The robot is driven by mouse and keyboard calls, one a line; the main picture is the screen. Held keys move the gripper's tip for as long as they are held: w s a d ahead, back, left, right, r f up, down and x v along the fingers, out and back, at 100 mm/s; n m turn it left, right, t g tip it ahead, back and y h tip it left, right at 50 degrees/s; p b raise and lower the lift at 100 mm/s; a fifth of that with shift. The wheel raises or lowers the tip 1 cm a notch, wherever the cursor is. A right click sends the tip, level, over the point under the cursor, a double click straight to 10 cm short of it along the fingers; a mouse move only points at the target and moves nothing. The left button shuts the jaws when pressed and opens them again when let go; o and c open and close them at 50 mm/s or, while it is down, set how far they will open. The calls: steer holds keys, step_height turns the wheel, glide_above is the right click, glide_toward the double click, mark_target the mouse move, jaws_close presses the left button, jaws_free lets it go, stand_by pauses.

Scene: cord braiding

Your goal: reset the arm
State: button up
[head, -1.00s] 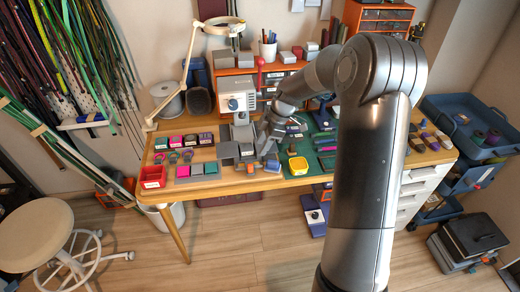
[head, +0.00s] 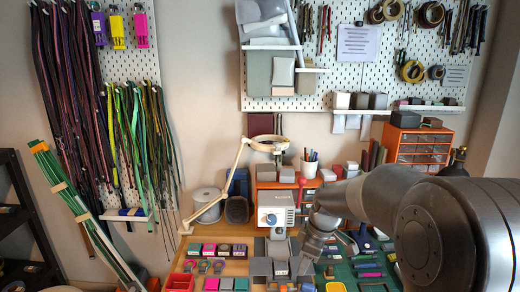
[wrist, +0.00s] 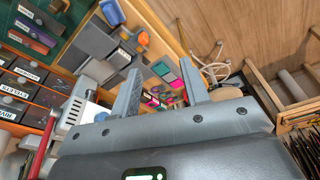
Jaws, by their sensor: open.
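My gripper (wrist: 160,82) shows in the wrist view with its two fingers spread apart and nothing held between them. In the head view my arm comes in from the right, and the gripper end (head: 312,252) hangs over the workbench (head: 233,268), just right of the white machine (head: 277,214). The fingertips are hard to make out there. The wrist view looks across the tilted bench, with pink and green pieces (wrist: 163,70) beyond the fingers.
A lamp arm (head: 222,198) stands left of the machine. An orange drawer unit (head: 418,148) is at the back right. Small coloured boxes (head: 208,250) line the bench. Cords (head: 70,120) hang on the left wall. The wrist view shows labelled dark drawers (wrist: 22,85) at left.

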steer(key=s+r+m+t, duration=0.1)
steer(key=s+r+m, duration=0.2)
steer(key=s, duration=0.5)
steer(key=s+d+r+m+t+h, duration=0.1)
steer(key=s+r+m+t, duration=0.1)
steer(key=s+m, duration=0.3)
steer(key=s+d+r+m+t+h, duration=0.1)
steer(key=s+r+m, duration=0.3)
steer(key=s, duration=0.8)
steer(key=shift+d+r+m, duration=0.15)
steer(key=shift+r+m, duration=0.25)
steer(key=shift+m, duration=0.2)
